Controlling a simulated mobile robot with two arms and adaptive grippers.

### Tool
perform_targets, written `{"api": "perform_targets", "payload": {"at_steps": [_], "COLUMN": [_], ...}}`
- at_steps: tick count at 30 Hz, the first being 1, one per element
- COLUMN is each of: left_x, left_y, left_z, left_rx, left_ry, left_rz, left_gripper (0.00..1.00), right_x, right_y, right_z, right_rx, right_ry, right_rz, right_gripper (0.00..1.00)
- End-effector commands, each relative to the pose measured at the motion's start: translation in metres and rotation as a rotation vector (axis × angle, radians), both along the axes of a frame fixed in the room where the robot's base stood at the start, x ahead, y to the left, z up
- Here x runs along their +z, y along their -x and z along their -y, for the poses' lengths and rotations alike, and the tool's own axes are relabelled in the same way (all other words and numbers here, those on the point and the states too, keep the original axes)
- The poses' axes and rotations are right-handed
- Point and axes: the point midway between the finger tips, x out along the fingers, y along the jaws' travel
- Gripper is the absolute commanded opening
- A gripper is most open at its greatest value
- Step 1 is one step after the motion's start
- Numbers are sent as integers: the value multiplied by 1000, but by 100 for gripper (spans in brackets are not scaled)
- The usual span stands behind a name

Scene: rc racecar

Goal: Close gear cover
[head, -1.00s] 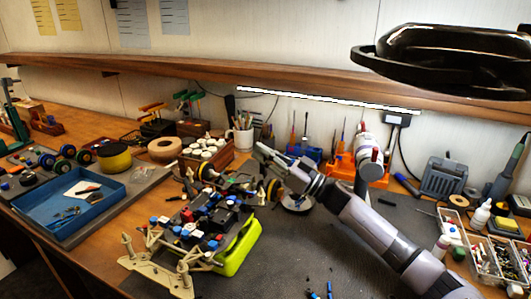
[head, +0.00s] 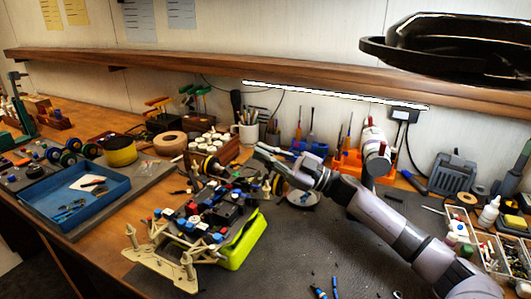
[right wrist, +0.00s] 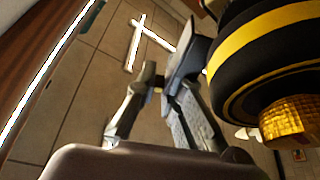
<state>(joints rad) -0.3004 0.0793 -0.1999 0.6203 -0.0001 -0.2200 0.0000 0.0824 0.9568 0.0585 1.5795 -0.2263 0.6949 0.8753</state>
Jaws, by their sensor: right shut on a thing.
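The RC racecar (head: 205,215) stands on the dark mat, its cream front end toward the lower left and two yellow-rimmed wheels at its far end. I cannot make out the gear cover as a separate part in the head view. My right gripper (head: 262,151) reaches over the car's far end from the right, just above the far-right wheel (head: 278,186). In the right wrist view my right gripper (right wrist: 157,85) is shut on a small dark part between its fingertips, possibly the gear cover. A black tyre with a yellow stripe (right wrist: 265,60) is close beside it. My left gripper is out of view.
A lime-green piece (head: 242,243) is under the car's right side. A mug of pens (head: 246,133) and a wooden rack of white pots (head: 212,150) stand behind the car. A blue tray (head: 70,218) lies left.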

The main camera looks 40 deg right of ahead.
Motion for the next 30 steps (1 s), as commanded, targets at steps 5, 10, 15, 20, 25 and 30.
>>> {"api": "perform_targets", "payload": {"at_steps": [5, 10, 15, 20, 25, 30], "left_x": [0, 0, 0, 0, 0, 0], "left_y": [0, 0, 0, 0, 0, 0], "left_z": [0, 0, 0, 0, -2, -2], "left_rx": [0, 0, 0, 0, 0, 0], "left_ry": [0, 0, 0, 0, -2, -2], "left_rz": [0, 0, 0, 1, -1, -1], "left_gripper": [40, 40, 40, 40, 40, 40], "right_x": [1, 2, 1, 1, 0, 1], "right_y": [0, 0, 0, 0, 0, 0], "right_z": [1, 1, 1, 0, 0, 0], "right_rx": [-4, -3, -2, -1, 0, 0], "right_ry": [1, 0, 0, -1, -1, -7], "right_rz": [2, 2, 1, 0, 0, -3], "right_gripper": [0, 13, 25, 28, 28, 28]}}
